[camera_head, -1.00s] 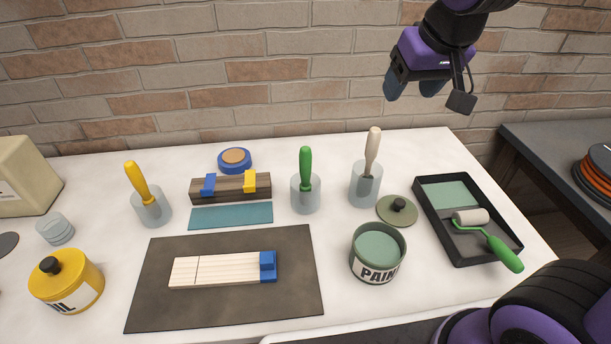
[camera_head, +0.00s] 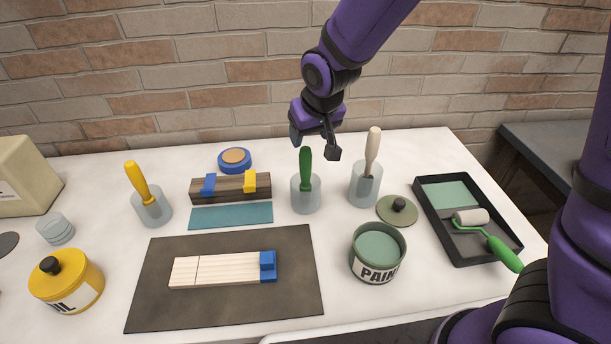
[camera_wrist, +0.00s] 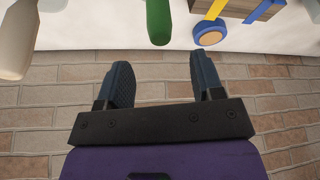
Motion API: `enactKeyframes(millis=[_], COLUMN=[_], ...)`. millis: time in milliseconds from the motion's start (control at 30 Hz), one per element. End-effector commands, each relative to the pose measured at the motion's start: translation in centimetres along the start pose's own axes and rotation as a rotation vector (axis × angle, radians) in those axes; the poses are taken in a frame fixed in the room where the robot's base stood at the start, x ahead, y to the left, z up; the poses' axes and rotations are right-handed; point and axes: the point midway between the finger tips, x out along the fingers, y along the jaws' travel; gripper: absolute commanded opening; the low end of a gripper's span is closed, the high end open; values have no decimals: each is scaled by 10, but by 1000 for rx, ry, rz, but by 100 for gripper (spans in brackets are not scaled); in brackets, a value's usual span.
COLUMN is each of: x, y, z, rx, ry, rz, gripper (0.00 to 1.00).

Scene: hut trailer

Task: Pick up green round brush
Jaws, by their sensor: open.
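The green round brush (camera_head: 305,168) stands handle up in a clear glass cup (camera_head: 306,198) near the middle of the table. My gripper (camera_head: 304,142) is above and behind the handle in the head view, apart from it. In the wrist view my gripper (camera_wrist: 158,80) is open and empty, its two dark fingers spread. The brush's bristle end is hard to make out in the cup.
A white-handled brush (camera_head: 372,150) in a glass stands just right, and a blue tape roll (camera_head: 234,160) and clamped wood block (camera_head: 230,188) sit left. A paint can (camera_head: 378,252) and roller tray (camera_head: 468,220) are at right. The brick wall (camera_head: 200,75) is close behind.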

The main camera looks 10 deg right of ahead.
Motion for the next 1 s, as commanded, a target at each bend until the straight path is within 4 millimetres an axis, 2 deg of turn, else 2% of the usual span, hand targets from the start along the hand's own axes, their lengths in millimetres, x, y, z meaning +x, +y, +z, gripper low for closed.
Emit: enactKeyframes(millis=[200, 467, 800, 1000], x=[29, 43, 83, 90], y=[0, 0, -1, -1], z=[1, 1, 4, 4], rx=[0, 0, 0, 0], ry=[-2, -2, -2, 0], rz=[1, 0, 1, 0], gripper=[61, 61, 61, 61])
